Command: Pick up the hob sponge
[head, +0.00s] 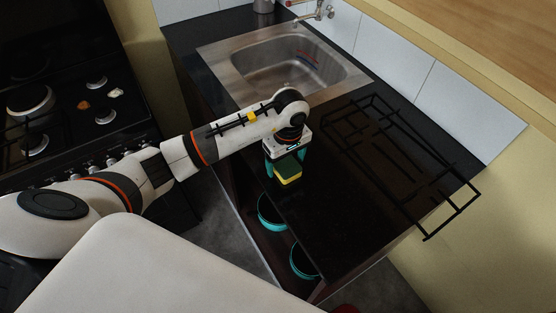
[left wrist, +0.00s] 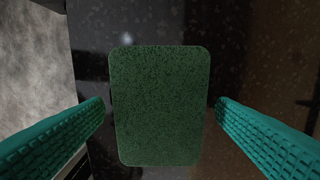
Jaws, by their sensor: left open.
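A sponge (head: 288,173) with a green top and a yellow lower layer lies on the black counter in front of the sink. In the left wrist view the sponge (left wrist: 160,105) fills the middle, its green face toward the camera. My left gripper (head: 286,163) points down over it. Its teal fingers are open, one on each side of the sponge, with a visible gap on both sides in the left wrist view. My right gripper is not in view.
A steel sink (head: 285,68) with a tap (head: 318,12) is behind the gripper. A black wire rack (head: 400,165) lies to the right on the counter. Teal-rimmed round vessels (head: 271,212) sit below the counter's front edge. A black stove (head: 70,100) stands at left.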

